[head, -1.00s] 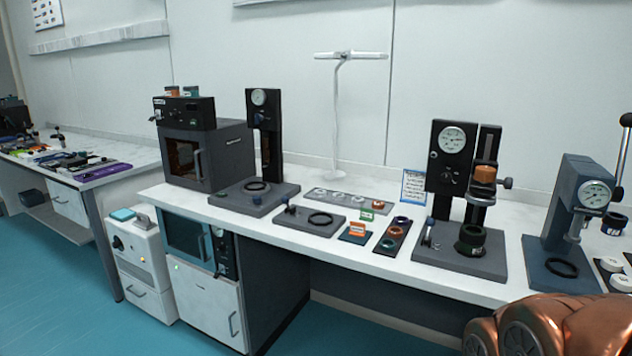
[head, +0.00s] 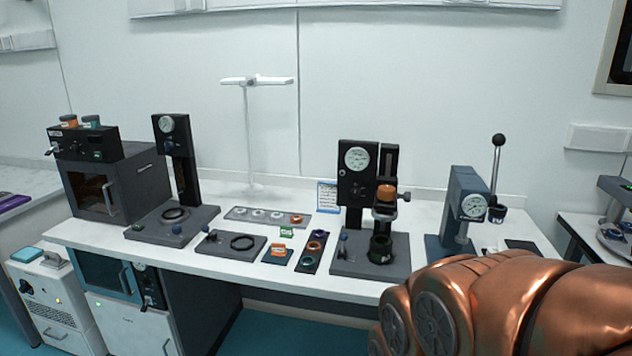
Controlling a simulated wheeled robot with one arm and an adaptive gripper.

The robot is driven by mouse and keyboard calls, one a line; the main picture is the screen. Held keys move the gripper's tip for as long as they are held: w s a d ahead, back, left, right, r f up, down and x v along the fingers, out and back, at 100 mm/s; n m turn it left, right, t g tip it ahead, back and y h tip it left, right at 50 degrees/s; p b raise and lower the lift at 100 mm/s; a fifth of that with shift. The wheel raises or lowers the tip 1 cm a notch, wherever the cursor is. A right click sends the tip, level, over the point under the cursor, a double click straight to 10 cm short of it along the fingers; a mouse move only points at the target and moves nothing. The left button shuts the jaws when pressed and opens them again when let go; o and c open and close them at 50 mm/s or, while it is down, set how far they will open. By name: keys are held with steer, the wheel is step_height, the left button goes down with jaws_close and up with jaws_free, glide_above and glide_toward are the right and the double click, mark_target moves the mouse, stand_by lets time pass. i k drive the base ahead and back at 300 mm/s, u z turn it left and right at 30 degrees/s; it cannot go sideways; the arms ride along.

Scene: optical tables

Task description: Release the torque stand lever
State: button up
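A dark stand with a round dial gauge (head: 357,158), a slide and an orange-topped part (head: 386,193) stands on a dark base plate (head: 350,262) right of the middle of the bench; a blue-knobbed small lever (head: 343,240) is on its base. To its right is a blue-grey press (head: 465,200) with a dial and an upright lever (head: 496,160) topped by a black ball. No label shows which of these is the torque stand. My copper arm covers the lower right and hides part of the bench there. My gripper is out of view.
The white bench (head: 215,265) also bears an oven-like box (head: 115,180), another gauge stand (head: 178,160) and trays with rings (head: 312,250). A second table (head: 600,260) stands at the far right. Some blue floor (head: 260,330) shows in front.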

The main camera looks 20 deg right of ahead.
mark_target(344, 236)
steer(key=k, duration=0.5)
steer(key=z, duration=1.25)
steer(key=i, duration=0.7)
steer(key=u, duration=0.8)
steer(key=k, duration=0.6)
steer(key=u, duration=0.65)
steer(key=i, duration=1.3)
steer(key=u, duration=0.25)
